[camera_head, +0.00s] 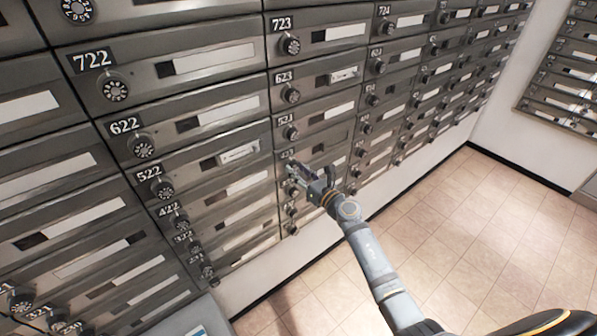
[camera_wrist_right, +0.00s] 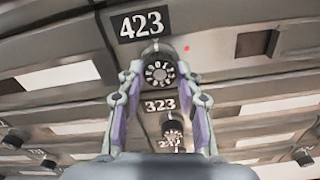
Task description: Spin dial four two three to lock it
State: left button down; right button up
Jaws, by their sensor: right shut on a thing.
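The 423 label (camera_wrist_right: 141,24) and the round black dial 423 (camera_wrist_right: 160,72), with white numerals on its face, show at the top middle of the right wrist view. My right gripper (camera_wrist_right: 158,78) has one finger on each side of this dial and is shut on it. In the head view my right gripper (camera_head: 296,174) reaches up to the mailbox column under 523 and hides most of dial 423. The dial's exact setting is too small to read. My left gripper is not in view.
Dial 323 (camera_wrist_right: 172,130) sits just below, between the fingers in the wrist view. Dials 523 (camera_head: 291,133) and 623 (camera_head: 291,95) stand above the gripper. Tiled floor (camera_head: 450,230) is open to the right of the mailbox wall.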

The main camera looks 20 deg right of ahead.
jog(key=shift+m, duration=0.3)
jog(key=m+p, duration=0.2)
jog(key=m, duration=0.1)
jog(key=shift+r+m+p, duration=0.15)
jog(key=shift+m+p, duration=0.2)
jog(key=shift+m, duration=0.05)
jog(key=m+p, duration=0.2)
jog(key=m, duration=0.2)
jog(key=shift+m, duration=0.3)
jog(key=m+p, duration=0.2)
jog(key=m, duration=0.2)
jog(key=shift+m+p, duration=0.3)
jog(key=shift+p, duration=0.1)
jog(key=m+p, duration=0.3)
jog(key=m, duration=0.2)
jog(key=m+p, duration=0.1)
jog(key=m, duration=0.3)
jog(key=shift+p, duration=0.3)
jog(key=m+p, duration=0.1)
jog(key=m, duration=0.3)
jog(key=shift+m+p, duration=0.3)
jog(key=shift+p, duration=0.05)
jog(key=m+p, duration=0.1)
jog(key=m, duration=0.3)
jog(key=shift+m+p, duration=0.5)
jog(key=shift+m, duration=1.3)
